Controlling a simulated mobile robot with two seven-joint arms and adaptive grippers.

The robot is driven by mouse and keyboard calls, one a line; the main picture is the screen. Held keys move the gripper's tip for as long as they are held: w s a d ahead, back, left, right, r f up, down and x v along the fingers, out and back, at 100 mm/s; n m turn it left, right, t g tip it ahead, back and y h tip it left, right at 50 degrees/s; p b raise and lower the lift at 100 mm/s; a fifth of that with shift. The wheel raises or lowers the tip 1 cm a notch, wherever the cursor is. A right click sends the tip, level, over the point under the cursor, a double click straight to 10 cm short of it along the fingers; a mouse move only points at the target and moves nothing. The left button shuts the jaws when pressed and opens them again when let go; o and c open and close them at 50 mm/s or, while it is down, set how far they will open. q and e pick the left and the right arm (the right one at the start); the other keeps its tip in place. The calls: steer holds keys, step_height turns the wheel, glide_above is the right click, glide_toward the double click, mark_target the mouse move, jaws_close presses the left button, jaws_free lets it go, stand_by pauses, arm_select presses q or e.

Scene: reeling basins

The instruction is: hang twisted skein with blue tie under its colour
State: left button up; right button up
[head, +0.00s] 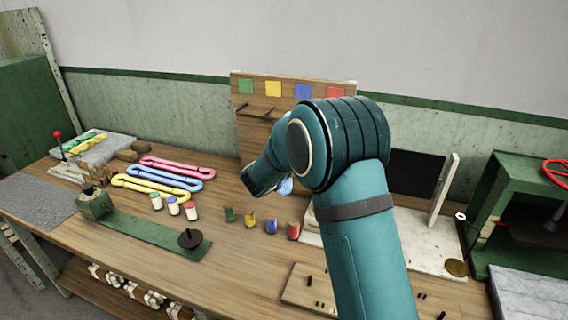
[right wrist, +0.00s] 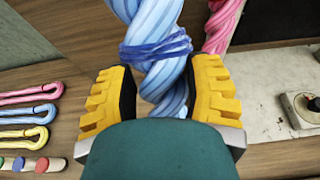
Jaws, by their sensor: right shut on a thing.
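A light blue twisted skein (right wrist: 150,20) with a darker blue tie (right wrist: 156,48) is upright between the yellow fingers of my right gripper (right wrist: 157,80), which is shut on it just below the tie. In the head view my arm hides most of it; a light blue bit (head: 286,187) shows. A peg (head: 254,113) shows under the left squares; those farther right are hidden. My left gripper is out of view.
A pink twisted skein (right wrist: 222,28) is close right of the blue one. Pink, blue and yellow loops (head: 150,192) lie on the bench at left, near small jars (head: 173,206). Coloured pots (head: 250,221) stand before the board. A pale slab (head: 430,235) lies at right.

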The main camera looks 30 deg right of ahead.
steer(key=r+x, duration=0.1)
steer(key=x, duration=0.6)
steer(key=shift+w+d, duration=0.35)
steer(key=shift+d, duration=0.1)
stand_by(0.7)
steer(key=shift+w, duration=0.1)
stand_by(0.5)
steer(key=o, duration=1.2)
